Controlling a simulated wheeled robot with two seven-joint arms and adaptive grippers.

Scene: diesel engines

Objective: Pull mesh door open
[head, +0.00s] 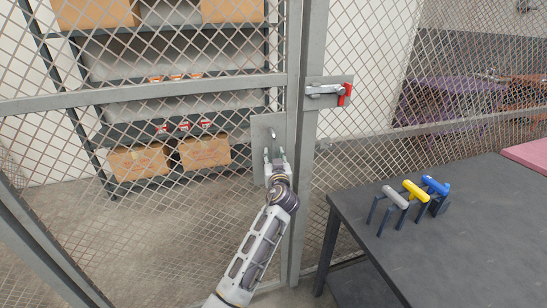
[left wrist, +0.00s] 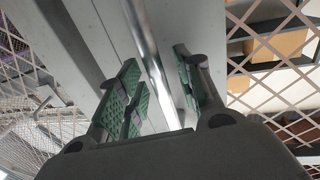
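The mesh door (head: 220,82) has a grey metal frame and stands at the left in the head view, its edge beside the fixed post. It looks closed. A grey plate (head: 259,128) near that edge carries an upright metal handle (head: 272,134). My left gripper (head: 275,160) is at the handle's lower part. In the left wrist view the silver handle bar (left wrist: 154,62) runs between the green-padded fingers of my left gripper (left wrist: 160,88), with gaps on both sides. The gripper is open around the bar. My right gripper is not in view.
A latch (head: 324,90) with a red grip (head: 345,95) sits on the post, right of the handle. A dark table (head: 460,235) with grey, yellow and blue-handled tools (head: 411,190) stands at the right. Shelves with cardboard boxes (head: 140,163) are behind the mesh.

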